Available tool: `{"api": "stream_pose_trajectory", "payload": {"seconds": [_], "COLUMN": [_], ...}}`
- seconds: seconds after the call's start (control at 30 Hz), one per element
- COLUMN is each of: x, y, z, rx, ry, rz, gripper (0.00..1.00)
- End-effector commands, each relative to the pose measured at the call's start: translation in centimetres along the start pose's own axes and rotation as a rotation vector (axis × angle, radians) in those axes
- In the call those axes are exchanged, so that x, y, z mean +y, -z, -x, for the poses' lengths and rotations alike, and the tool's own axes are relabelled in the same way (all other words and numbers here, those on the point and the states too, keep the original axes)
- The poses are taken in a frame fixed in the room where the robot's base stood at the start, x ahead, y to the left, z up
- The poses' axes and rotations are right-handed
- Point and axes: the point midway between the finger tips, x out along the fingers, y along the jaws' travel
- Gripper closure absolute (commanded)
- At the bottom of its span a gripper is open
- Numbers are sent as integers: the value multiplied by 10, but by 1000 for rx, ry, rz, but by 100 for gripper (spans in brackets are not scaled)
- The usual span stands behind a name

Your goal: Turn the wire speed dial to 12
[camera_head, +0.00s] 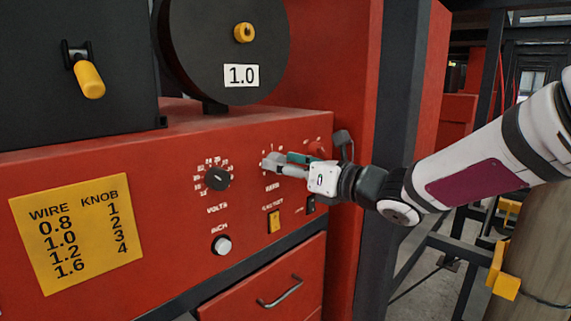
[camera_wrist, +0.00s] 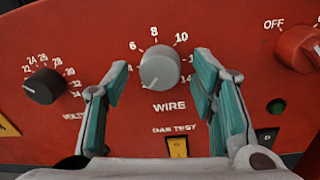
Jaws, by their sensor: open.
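The wire speed dial (camera_wrist: 160,68) is a round grey knob above the word WIRE on the red panel. In the wrist view its scale shows 6, 8 and 10 around the top; the right-hand numbers are partly hidden by a finger. Its pointer line is too faint to read surely. My gripper (camera_wrist: 160,98) is open, with one teal-padded finger on each side of the dial and visible gaps to it. In the head view my gripper (camera_head: 274,162) is at the panel and covers most of the dial.
A black VOLTS knob (camera_wrist: 43,86) is left of the dial. A red OFF switch (camera_wrist: 298,47) is to the right. A yellow gas test switch (camera_wrist: 177,147) is below. A yellow wire chart (camera_head: 80,234) is on the panel's left. A black spool (camera_head: 228,45) stands above.

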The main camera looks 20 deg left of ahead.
Motion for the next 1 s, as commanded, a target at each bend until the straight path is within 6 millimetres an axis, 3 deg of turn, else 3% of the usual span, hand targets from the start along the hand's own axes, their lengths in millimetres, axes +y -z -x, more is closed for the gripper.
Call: {"api": "stream_pose_trajectory", "payload": {"seconds": [0.23,0.47,1.0], "x": [0,0,-2], "y": [0,0,1], "z": [-1,0,0], "rx": [0,0,-9], "ry": [0,0,-1], "rz": [0,0,-130], "gripper": [48,96,96]}}
